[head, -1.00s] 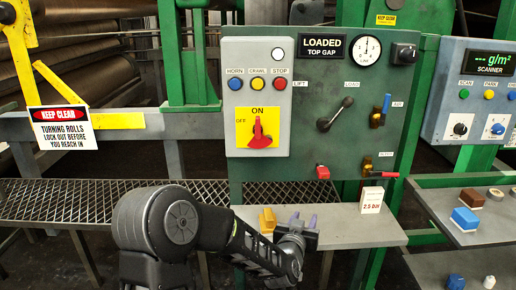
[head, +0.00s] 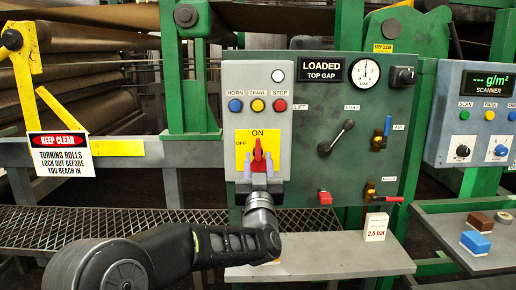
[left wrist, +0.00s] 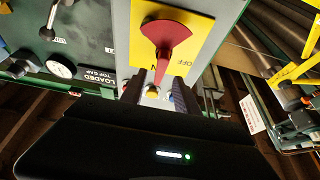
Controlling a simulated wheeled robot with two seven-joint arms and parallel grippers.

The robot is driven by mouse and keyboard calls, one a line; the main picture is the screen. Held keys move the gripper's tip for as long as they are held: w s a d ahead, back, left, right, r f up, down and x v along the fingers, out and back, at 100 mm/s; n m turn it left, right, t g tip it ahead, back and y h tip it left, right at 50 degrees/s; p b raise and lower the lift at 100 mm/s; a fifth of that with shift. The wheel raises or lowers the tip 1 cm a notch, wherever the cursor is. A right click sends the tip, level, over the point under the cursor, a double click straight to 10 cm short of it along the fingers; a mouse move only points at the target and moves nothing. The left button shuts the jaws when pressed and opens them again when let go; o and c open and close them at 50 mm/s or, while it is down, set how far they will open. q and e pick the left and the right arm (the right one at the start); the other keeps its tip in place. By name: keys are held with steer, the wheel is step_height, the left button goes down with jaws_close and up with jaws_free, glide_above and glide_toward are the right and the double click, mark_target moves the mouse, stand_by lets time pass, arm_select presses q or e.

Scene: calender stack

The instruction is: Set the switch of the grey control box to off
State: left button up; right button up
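The grey control box (head: 286,130) is on the green panel. Its red switch handle (head: 259,152) sits on a yellow plate marked ON at the top and OFF at the left, and its pointer is up towards ON. In the left wrist view the red handle (left wrist: 167,42) appears upside down, its narrow end towards the ON letters. My left gripper (head: 259,168) is in front of the switch, its fingers open with one on each side of the handle. Contact cannot be told. The handle's lower part is partly hidden by the gripper. My right gripper is not in view.
Blue (head: 235,105), yellow and red buttons sit above the switch. To the right are a lever (head: 337,137), a gauge (head: 366,74) and valve handles. A shelf (head: 350,258) with a white card (head: 376,227) lies below. A keep-clear sign (head: 60,154) hangs left.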

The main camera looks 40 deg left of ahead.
mark_target(258, 151)
arm_select(q)
steer(key=x, duration=0.5)
steer(key=shift+w+a+r+p, duration=0.15)
steer(key=shift+w+p, duration=0.1)
steer(key=shift+p, duration=0.05)
steer(key=shift+c, duration=0.6)
jaws_close()
